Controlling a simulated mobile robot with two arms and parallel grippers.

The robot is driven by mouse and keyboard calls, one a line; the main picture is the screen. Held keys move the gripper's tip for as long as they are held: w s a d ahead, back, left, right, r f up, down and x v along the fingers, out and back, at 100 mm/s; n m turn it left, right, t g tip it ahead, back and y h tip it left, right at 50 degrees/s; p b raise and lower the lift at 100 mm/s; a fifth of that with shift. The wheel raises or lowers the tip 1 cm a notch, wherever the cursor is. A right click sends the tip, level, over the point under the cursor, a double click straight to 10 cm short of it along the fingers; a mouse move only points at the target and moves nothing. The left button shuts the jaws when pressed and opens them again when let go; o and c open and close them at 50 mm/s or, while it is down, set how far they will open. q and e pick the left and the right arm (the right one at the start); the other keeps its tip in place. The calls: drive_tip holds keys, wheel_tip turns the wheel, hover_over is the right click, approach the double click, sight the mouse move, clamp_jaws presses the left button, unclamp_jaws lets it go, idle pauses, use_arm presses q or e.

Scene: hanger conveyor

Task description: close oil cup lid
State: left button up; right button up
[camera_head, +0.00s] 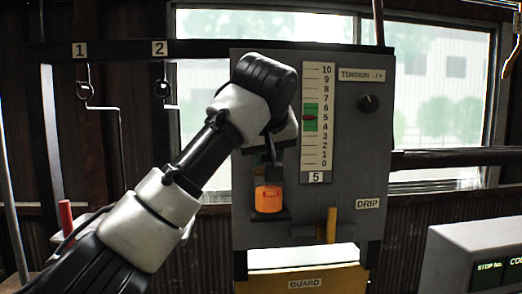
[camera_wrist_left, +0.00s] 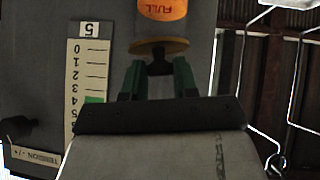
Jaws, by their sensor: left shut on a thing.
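The orange oil cup (camera_head: 268,200) sits on a small ledge on the front of the grey panel. In the left wrist view the cup (camera_wrist_left: 162,9) appears upside down, with "FULL" on it. A round brass lid (camera_wrist_left: 158,47) with a dark knob (camera_wrist_left: 160,67) is at the cup's mouth. I cannot tell whether it is fully seated. My left gripper (camera_wrist_left: 158,78) has its two green fingers on either side of the knob, shut on it. In the head view my left gripper (camera_head: 271,168) is directly above the cup and hides most of the lid. My right gripper is not in view.
The grey panel (camera_head: 345,215) carries a tension scale (camera_head: 317,120), a black knob (camera_head: 369,103) and a yellow lever (camera_head: 331,225) right of the cup. A yellow guard (camera_head: 320,278) is below. Hooks (camera_head: 84,90) hang at left; a console (camera_head: 470,250) stands at right.

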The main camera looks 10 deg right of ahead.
use_arm(q)
drive_tip(key=shift+d+f+m+y, duration=0.35)
drive_tip(key=shift+m+y, duration=0.05)
drive_tip(key=shift+y, duration=0.3)
drive_tip(key=o, duration=0.9)
drive_tip(key=shift+w, duration=0.1)
drive_tip(key=v, duration=1)
drive_tip(key=shift+s+d+r, duration=0.1)
drive_tip(key=shift+s+r, duration=0.15)
drive_tip(key=shift+s, duration=0.05)
